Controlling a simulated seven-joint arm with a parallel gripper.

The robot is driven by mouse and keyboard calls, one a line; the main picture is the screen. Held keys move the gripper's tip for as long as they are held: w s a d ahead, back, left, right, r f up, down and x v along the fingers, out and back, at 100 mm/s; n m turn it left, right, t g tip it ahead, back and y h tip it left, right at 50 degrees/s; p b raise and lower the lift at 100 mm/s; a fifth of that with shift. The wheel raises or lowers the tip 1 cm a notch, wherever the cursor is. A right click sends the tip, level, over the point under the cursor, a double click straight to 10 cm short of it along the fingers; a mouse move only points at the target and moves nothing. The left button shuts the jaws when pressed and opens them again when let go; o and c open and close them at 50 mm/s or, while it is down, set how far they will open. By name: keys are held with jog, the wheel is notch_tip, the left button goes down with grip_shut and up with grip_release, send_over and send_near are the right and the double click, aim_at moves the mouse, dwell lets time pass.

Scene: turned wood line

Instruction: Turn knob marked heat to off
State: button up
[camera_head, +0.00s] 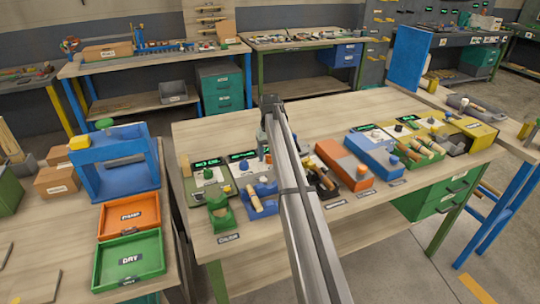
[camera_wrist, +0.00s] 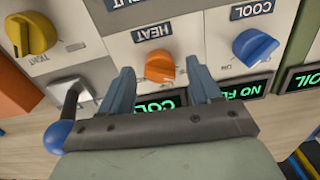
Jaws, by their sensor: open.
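The orange knob marked HEAT (camera_wrist: 160,67) is on a pale panel in the wrist view, which shows the panel upside down. A small green-lit display (camera_wrist: 160,102) sits by it, partly hidden by my gripper. My gripper (camera_wrist: 160,66) is open, with one finger on either side of the orange knob. I cannot tell whether the fingers touch it. In the head view my gripper (camera_head: 265,143) is over the back of the bench, and my arm hides part of the panels there.
A blue knob marked COOL (camera_wrist: 254,47) is to the right and a yellow knob (camera_wrist: 30,33) to the left in the wrist view. A lever with a blue ball (camera_wrist: 59,137) is at lower left. Orange and blue boxes (camera_head: 345,160) stand right of my arm on the bench.

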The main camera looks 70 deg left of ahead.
notch_tip(320, 180, up, 13)
dwell(0.4)
dwell(0.5)
